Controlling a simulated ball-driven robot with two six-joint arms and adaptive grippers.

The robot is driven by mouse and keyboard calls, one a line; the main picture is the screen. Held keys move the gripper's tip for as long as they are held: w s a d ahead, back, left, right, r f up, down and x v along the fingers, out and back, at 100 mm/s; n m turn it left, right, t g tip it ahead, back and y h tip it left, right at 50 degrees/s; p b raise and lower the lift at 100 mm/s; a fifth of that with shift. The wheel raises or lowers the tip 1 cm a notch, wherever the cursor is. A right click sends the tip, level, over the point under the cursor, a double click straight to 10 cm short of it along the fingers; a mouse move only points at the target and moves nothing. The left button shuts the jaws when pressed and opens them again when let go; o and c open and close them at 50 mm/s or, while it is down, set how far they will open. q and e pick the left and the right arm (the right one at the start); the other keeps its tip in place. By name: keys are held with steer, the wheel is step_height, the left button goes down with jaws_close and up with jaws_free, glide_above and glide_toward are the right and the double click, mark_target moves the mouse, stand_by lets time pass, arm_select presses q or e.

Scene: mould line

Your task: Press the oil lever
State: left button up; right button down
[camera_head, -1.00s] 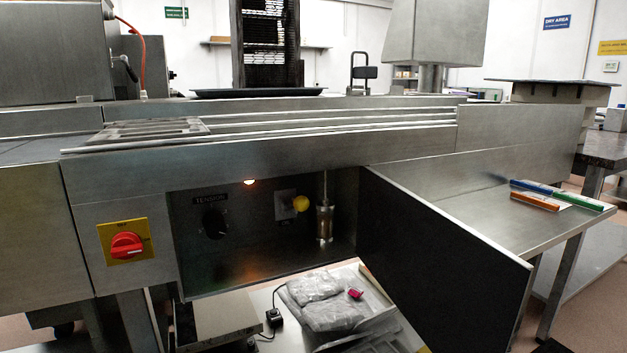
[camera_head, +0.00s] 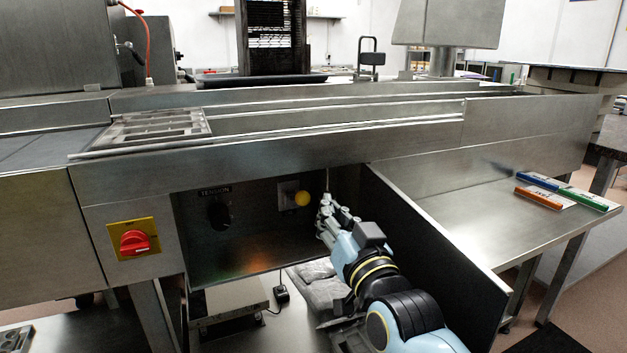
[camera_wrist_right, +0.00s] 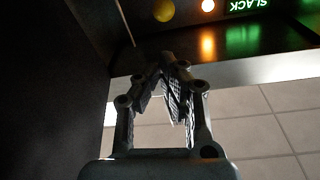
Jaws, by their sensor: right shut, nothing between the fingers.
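The oil lever has a round yellow knob (camera_head: 302,199) on a pale plate inside the open compartment under the line. In the right wrist view the yellow knob (camera_wrist_right: 163,10) shows at the top, beyond the fingertips. My right gripper (camera_head: 325,205) is shut and empty, just right of the knob in the head view, with a gap between them. In the wrist view my right gripper (camera_wrist_right: 163,68) points toward the compartment. My left gripper is out of view.
The open compartment door (camera_head: 440,245) stands close to the right of my arm. A black tension knob (camera_head: 219,214) and a red switch (camera_head: 134,242) are to the left. A glowing lamp (camera_wrist_right: 208,5) and a green SLACK sign (camera_wrist_right: 243,5) show in the wrist view.

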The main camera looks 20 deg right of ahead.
mark_target(297, 197)
arm_select(q)
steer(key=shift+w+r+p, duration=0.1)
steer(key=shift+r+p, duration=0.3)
steer(key=shift+p, duration=0.05)
arm_select(e)
steer(key=w+r, duration=0.1)
steer(key=w, duration=0.9)
steer(key=shift+d, duration=0.15)
